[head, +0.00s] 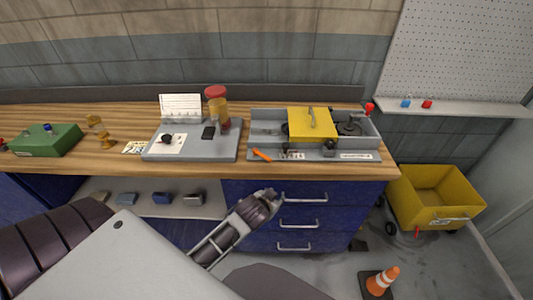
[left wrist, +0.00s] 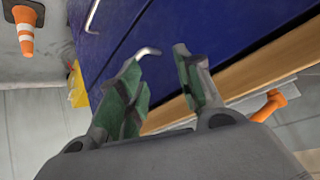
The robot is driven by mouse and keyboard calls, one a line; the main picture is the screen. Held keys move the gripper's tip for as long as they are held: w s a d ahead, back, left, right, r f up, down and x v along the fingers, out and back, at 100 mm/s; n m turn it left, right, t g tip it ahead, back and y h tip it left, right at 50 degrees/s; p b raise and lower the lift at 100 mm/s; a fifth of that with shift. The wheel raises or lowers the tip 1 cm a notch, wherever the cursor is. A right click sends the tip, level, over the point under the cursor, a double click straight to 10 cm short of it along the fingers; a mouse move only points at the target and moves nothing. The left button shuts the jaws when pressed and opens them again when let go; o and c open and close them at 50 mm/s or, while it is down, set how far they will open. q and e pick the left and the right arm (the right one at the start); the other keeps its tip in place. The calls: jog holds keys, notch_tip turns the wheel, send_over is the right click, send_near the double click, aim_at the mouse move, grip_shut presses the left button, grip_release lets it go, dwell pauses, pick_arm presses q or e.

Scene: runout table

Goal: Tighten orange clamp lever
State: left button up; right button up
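The orange clamp lever (head: 262,155) lies at the front left corner of a grey fixture (head: 259,125) on the wooden bench. It points diagonally toward the front of the bench top. My left gripper (head: 270,193) is below the bench edge, in front of the blue drawers and apart from the lever. In the left wrist view its two fingers (left wrist: 158,56) are spread with nothing between them. There the orange lever (left wrist: 269,106) shows at the right, beyond the bench edge and outside the fingers. My right gripper is not in view.
The wooden bench edge (head: 315,170) and drawer handles (head: 299,224) are close to my left gripper. The fixture carries a yellow cover (head: 311,124). A grey board (head: 193,151) with a jar (head: 217,107) stands to its left. A yellow bin (head: 443,205) and cone (head: 384,278) are right.

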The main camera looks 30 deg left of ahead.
pick_arm(q)
jog(key=w+d+r+m+t+h, duration=0.2)
jog(key=w+r+t, duration=0.35)
jog(key=r, duration=0.65)
jog(key=w+d+r+m+t+h, duration=0.2)
jog(key=w+d+r+t, duration=0.3)
jog(key=r, duration=0.7)
jog(key=s+d+r+m+g+h, duration=0.4)
jog(key=d+r+m+g+h, duration=0.6)
jog(key=m+h, duration=0.65)
jog(key=s+a+f+m+g+y, duration=0.1)
jog(key=a+f+m+g+y, duration=0.3)
jog(key=a+f+g+y, duration=0.4)
jog(key=a+f+n+y, duration=0.2)
jog(key=a+n+y, duration=0.3)
jog(key=a+y, duration=0.5)
jog(key=a, duration=0.9)
jog(key=shift+w, duration=0.4)
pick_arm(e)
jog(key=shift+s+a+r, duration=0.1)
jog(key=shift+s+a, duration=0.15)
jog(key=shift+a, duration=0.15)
pick_arm(q)
jog(key=shift+t+y, duration=0.25)
